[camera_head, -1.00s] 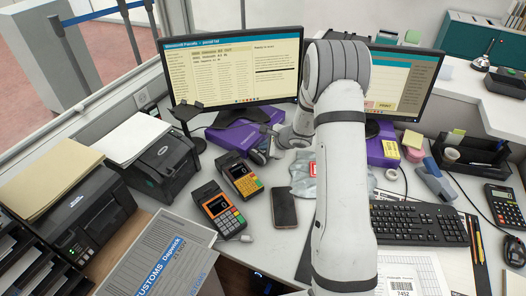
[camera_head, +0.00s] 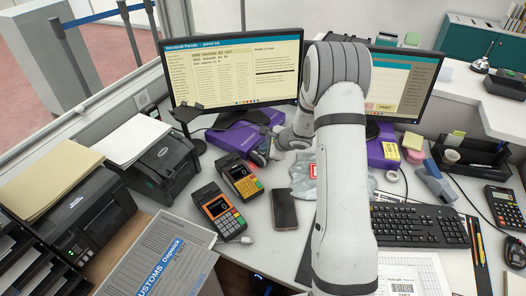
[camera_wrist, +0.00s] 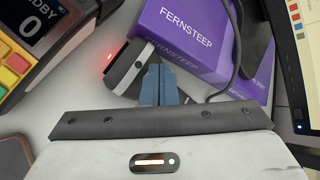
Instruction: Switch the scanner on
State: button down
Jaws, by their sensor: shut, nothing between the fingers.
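A small white and black device, which looks like the scanner (camera_wrist: 132,68), lies in front of a purple box in the wrist view. A red glow shows at its left end, and a small round button or light sits on its pale strip. My gripper (camera_wrist: 158,68) is shut and empty, with its blue-grey fingertips at the right end of the device. I cannot tell whether they touch it. In the head view my gripper (camera_head: 268,152) is small and partly hidden by my wrist, low over the counter in front of the left monitor.
Purple boxes (camera_wrist: 185,35) stand close behind the fingertips, with a dark cable beside them. Two card terminals (camera_head: 218,210) and a phone (camera_head: 284,209) lie in front. The left monitor (camera_head: 235,70) stands behind. A keyboard (camera_head: 418,226) is to the right.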

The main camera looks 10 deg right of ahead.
aim_at(265, 153)
jog(key=shift+f, duration=0.4)
jog(key=shift+r, duration=0.5)
jog(key=shift+r, duration=0.1)
jog(key=shift+w+d+r+p, duration=0.1)
jog(key=shift+r+p, duration=1.75)
jog(key=shift+r, duration=0.75)
